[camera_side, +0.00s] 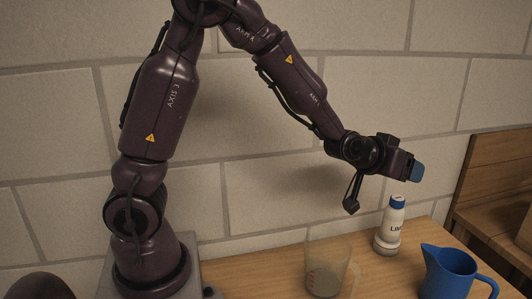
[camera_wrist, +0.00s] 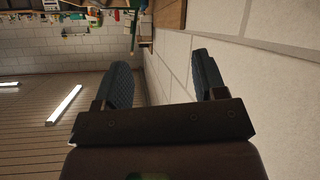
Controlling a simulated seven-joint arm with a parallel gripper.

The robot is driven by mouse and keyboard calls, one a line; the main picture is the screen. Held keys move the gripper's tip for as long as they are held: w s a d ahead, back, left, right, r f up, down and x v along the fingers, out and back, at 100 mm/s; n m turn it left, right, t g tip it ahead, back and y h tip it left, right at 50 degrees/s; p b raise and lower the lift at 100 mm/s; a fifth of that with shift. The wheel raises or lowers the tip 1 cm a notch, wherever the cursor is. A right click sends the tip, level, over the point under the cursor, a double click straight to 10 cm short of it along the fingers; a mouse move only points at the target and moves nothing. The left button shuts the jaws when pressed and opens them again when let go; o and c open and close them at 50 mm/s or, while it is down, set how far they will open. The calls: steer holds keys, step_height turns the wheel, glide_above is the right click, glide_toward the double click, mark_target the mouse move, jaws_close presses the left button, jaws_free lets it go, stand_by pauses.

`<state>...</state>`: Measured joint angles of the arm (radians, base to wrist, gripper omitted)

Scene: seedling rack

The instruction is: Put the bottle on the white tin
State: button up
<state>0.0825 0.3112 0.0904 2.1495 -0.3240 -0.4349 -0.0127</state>
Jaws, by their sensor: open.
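The bottle (camera_side: 393,222) is white with a blue cap and dark lettering, and it stands upright on the table's right half in the side view. Its foot rests on a low, wider, pale round piece that looks like the white tin (camera_side: 385,247); the join between them is small and hard to make out. My gripper (camera_side: 417,171) is above the bottle and a little to its right, clear of the cap and pointing right. In the wrist view my gripper (camera_wrist: 163,73) has its two blue-grey fingers wide apart with nothing between them. Neither bottle nor tin shows there.
A blue jug (camera_side: 448,274) stands at the right front of the bottle. A clear measuring beaker (camera_side: 327,268) stands to its left front. A wooden rack (camera_side: 492,185) is at the right edge, and a block wall (camera_side: 250,190) rises behind the table. A dark rounded object (camera_side: 45,287) is at lower left.

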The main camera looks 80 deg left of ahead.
steer(key=s+d+r+m+g+h, duration=0.25)
steer(key=s+r, duration=0.45)
steer(key=s, duration=0.4)
steer(key=s+m+g, duration=0.2)
steer(key=s+g, duration=0.2)
steer(key=s, duration=1.3)
steer(key=shift+s+r, duration=0.15)
steer(key=shift+r, duration=0.1)
